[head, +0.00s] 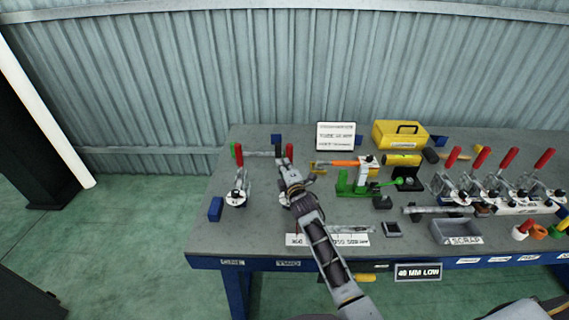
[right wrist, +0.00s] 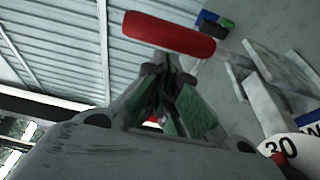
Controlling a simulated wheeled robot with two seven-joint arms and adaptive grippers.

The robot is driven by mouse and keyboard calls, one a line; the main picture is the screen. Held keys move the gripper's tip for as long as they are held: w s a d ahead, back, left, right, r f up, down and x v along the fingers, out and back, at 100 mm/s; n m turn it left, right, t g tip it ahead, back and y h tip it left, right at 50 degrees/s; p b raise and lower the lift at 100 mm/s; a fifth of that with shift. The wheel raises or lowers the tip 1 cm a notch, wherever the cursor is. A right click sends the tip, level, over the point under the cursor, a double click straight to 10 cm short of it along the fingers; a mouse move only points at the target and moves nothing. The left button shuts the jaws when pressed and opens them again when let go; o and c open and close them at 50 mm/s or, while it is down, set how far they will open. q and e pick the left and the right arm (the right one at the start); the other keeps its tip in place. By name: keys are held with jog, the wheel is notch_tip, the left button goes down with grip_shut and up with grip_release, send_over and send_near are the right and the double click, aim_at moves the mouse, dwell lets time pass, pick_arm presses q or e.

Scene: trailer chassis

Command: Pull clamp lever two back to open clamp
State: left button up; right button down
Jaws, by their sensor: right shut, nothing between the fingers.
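My right gripper (head: 284,164) reaches in over the bench from the front, above the TWO label (head: 288,264). Its fingers are shut and empty; their tips also show in the right wrist view (right wrist: 165,68). The red grip of a clamp lever (right wrist: 168,34) lies just beyond the tips in that view; I cannot tell whether they touch. In the head view, a red lever grip (head: 289,151) stands upright just behind the gripper. My gripper and arm hide most of this clamp. Clamp one (head: 238,193), with a red grip, stands to the left. My left gripper is out of view.
A green clamp (head: 355,185) stands to the right, with several red-handled clamps (head: 495,185) farther right. A blue block (head: 215,209) sits near the left edge. A scrap tray (head: 456,232) stands at front right.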

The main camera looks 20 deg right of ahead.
jog(key=shift+w+d, duration=0.2)
jog(key=shift+w, duration=0.05)
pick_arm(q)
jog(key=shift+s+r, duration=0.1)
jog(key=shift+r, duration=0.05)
pick_arm(e)
jog(key=shift+w+r, duration=0.1)
jog(key=shift+w, duration=0.1)
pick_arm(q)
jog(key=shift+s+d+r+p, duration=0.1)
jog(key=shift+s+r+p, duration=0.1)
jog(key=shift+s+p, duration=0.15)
pick_arm(e)
jog(key=shift+d+r, duration=0.1)
jog(key=shift+r, duration=0.05)
